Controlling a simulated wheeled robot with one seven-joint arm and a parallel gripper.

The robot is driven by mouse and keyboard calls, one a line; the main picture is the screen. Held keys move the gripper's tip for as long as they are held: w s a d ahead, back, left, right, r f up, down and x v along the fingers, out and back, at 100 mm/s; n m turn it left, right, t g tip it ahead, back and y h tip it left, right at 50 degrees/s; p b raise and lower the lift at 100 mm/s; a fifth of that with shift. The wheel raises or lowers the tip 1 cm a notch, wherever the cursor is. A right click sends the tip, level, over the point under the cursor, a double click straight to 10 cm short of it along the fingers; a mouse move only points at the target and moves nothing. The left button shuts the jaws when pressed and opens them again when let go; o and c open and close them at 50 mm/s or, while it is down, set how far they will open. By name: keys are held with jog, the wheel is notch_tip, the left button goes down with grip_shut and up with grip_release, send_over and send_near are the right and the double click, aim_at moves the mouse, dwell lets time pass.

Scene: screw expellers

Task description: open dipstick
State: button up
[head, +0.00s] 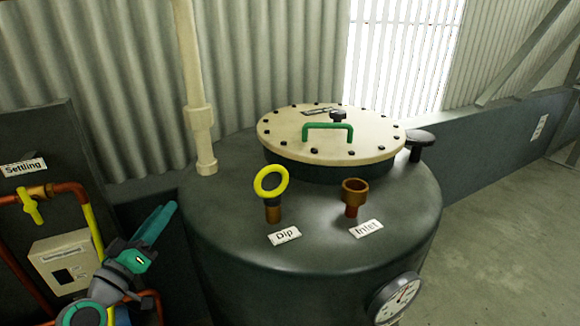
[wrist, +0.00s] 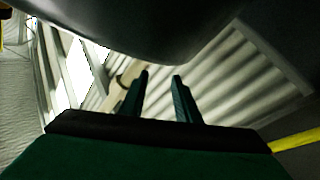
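The dipstick (head: 271,187) has a yellow ring handle and stands upright in a brass-coloured fitting on top of the dark tank (head: 330,235), behind a label reading "Dip" (head: 284,236). My gripper (head: 167,210) is in the lower left of the head view, left of the tank and well apart from the dipstick. It points up and to the right. In the wrist view, my gripper (wrist: 161,75) shows two dark green fingers spread apart with nothing between them. I cannot make out the dipstick in the wrist view.
A brass inlet fitting (head: 354,195) stands right of the dipstick. Behind is a bolted cream lid (head: 375,143) with a green handle. A gauge (head: 396,299) is on the tank's front. A cream pipe (head: 197,100) rises behind. A panel with pipes and a yellow valve (head: 31,207) stands left.

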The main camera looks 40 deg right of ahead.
aim_at(260, 174)
jog(key=s+d+r+m+g+h, duration=0.1)
jog(key=s+d+r+m+g, duration=0.1)
jog(key=r, duration=0.1)
jog(key=s+d+r+m+g+h, duration=0.1)
jog(key=s+d+r+m+g, duration=0.1)
jog(key=r, duration=0.1)
jog(key=s+d+r+m+g, duration=0.2)
jog(key=r, duration=0.1)
jog(key=shift+s+g+h, duration=0.1)
jog(key=shift+g+h, duration=0.2)
jog(key=shift+h, duration=0.1)
jog(key=s+d+r+m+g, duration=0.1)
jog(key=s+r+m+g, duration=0.1)
jog(key=s+g, duration=0.1)
jog(key=s+d+r+m+g+y, duration=0.1)
jog(key=s+d+m+g, duration=0.1)
jog(key=s, duration=0.3)
jog(key=s+d+r+m+g, duration=0.2)
jog(key=s+m+g, duration=0.1)
jog(key=s, duration=0.1)
jog(key=shift+s+d+r+m+g+y, duration=0.1)
jog(key=shift+s+r+m+g+y, duration=0.2)
jog(key=shift+s+g+y, duration=0.1)
jog(key=shift+s+d, duration=0.1)
jog(key=shift+d, duration=0.15)
jog(key=x, duration=1)
grip_shut()
